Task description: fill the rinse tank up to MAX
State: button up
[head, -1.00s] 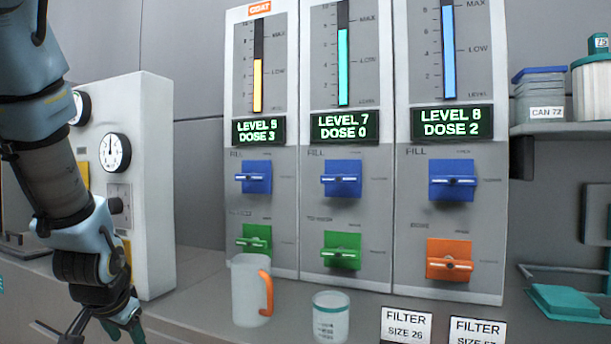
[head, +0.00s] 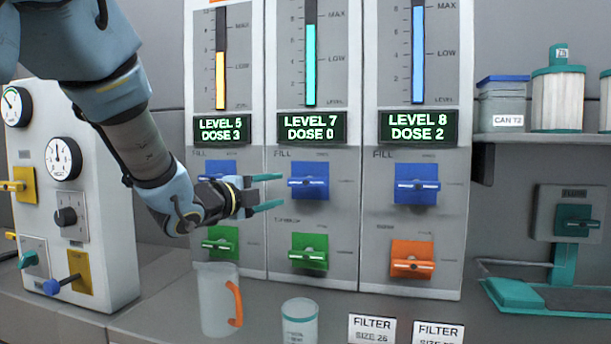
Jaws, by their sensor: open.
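Three gauge panels stand side by side; their name signs are out of frame, so I cannot tell which is the rinse tank. The left display (head: 220,129) reads LEVEL 5, DOSE 3. The middle display (head: 311,127) reads LEVEL 7, DOSE 0; its teal bar (head: 310,65) ends a little below MAX. The right display (head: 417,126) reads LEVEL 8, DOSE 2; its blue bar (head: 418,55) reaches about MAX. My gripper (head: 281,191) is open and empty, pointing right at the middle blue FILL handle (head: 312,184). Contact cannot be told. My gripper partly hides the left blue handle (head: 215,170).
Below are green handles on the left (head: 221,243) and middle (head: 310,256), and an orange one (head: 412,265) on the right. A jug (head: 214,305) and a beaker (head: 299,322) stand on the counter. A gauge box (head: 100,150) is at left, a shelf (head: 535,137) at right.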

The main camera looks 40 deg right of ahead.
aim_at(305, 183)
jog(key=shift+m+g, duration=0.3)
jog(key=d+p, duration=0.1)
jog(key=d, duration=0.6)
jog(key=w+d+p, duration=0.1)
jog(key=d, duration=0.3)
jog(key=shift+r+p, duration=0.3)
jog(key=shift+p, duration=0.05)
jog(key=shift+c, duration=0.2)
grip_shut()
